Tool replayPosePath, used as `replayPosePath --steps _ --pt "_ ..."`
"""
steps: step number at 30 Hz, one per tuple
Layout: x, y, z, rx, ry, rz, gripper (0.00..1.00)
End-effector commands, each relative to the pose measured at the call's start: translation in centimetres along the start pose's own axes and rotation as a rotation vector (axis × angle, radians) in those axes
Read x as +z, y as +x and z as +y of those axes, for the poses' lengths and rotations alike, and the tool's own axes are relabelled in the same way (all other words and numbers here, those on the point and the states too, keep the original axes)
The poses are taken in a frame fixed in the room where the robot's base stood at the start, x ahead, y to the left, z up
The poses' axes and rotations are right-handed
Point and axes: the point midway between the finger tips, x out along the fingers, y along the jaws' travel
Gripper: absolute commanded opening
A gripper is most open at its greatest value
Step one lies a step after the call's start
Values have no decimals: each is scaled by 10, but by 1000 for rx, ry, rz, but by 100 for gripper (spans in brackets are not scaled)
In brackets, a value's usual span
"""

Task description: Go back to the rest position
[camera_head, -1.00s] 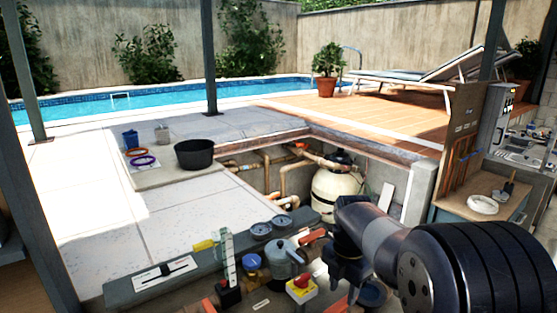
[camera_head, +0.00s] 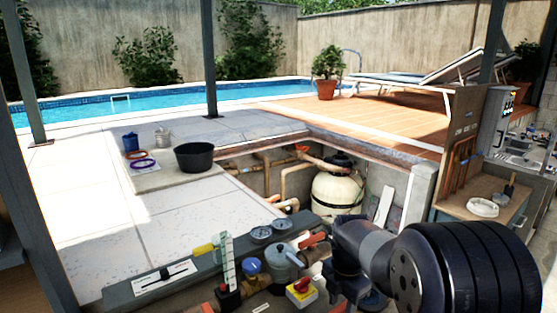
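My dark arm comes in from the lower right, with its large ribbed joint nearest the camera. Its far end, where my gripper (camera_head: 345,272) is, hangs over the right part of the bench with the valves and gauges. The fingers are dark and partly hidden by the arm and the clutter, so I cannot tell whether they are open or hold anything. A grey pot-like fitting (camera_head: 284,262) with an orange handle and a red-and-yellow switch (camera_head: 301,291) are just left of it.
Two gauges (camera_head: 262,235), a clear upright scale (camera_head: 228,262) and a blue cap (camera_head: 251,266) crowd the bench. Behind is the open pit with a cream tank (camera_head: 336,195) and pipes. A black tub (camera_head: 195,157) stands on the paving. A side table (camera_head: 461,204) is at the right.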

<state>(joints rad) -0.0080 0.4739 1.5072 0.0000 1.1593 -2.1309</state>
Motion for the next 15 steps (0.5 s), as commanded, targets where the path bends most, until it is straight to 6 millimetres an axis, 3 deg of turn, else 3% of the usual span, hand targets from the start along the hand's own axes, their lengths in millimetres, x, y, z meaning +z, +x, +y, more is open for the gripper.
replayPosePath --steps 15 --pt "0 0 0 -1 428 0 40"
